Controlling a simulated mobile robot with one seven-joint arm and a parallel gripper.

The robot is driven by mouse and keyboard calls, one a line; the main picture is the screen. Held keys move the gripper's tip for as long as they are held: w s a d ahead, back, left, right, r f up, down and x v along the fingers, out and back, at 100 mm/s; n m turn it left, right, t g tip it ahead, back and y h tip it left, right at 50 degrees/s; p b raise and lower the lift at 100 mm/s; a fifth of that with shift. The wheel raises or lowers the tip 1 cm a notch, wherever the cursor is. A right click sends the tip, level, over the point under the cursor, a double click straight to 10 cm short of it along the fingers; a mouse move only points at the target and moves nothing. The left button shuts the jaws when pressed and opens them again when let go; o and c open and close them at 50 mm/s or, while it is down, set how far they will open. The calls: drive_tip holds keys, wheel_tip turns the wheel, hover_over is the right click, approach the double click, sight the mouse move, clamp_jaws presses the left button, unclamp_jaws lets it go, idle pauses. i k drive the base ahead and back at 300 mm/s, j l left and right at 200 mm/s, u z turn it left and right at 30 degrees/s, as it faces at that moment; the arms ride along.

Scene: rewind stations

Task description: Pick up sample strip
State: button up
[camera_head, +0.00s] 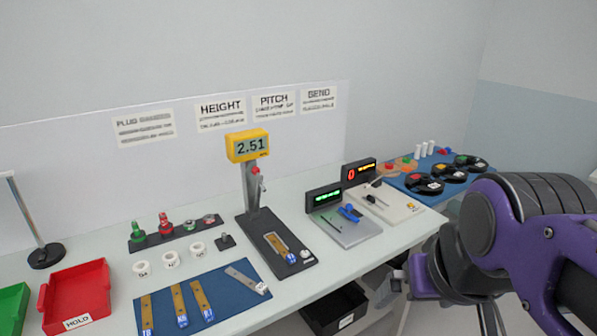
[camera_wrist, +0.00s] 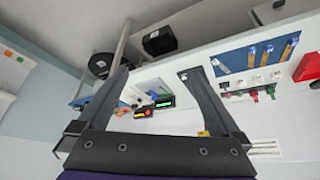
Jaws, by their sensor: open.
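Several flat strips with blue tagged ends lie on a blue mat (camera_head: 228,309) in the head view. Three are brass-coloured: the left strip (camera_head: 146,313), the middle strip (camera_head: 179,304) and the right strip (camera_head: 201,298). A silver-grey strip (camera_head: 246,280) lies at an angle at the mat's right. Another brass strip (camera_head: 277,246) lies on the dark base of the yellow height gauge (camera_head: 248,146), which reads 2.51. In the wrist view, my gripper (camera_wrist: 156,76) is open and empty, away from the strips. The blue mat (camera_wrist: 233,61) shows there at the upper right, upside down.
A red HOLD tray (camera_head: 75,297) and a green tray (camera_head: 13,306) stand left of the mat. White rolls (camera_head: 171,259) and red and green plugs (camera_head: 165,224) stand behind it. Instruments with lit displays (camera_head: 324,197) are to the right. A black bin (camera_head: 338,311) is below the bench.

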sight(290, 259)
drive_tip(key=i+l, duration=0.5)
drive_tip(key=i+l+u, duration=0.15)
drive_tip(key=i+l, duration=0.15)
drive_tip(key=i+l+u, duration=0.15)
drive_tip(key=l, duration=0.25)
drive_tip(key=i, duration=0.1)
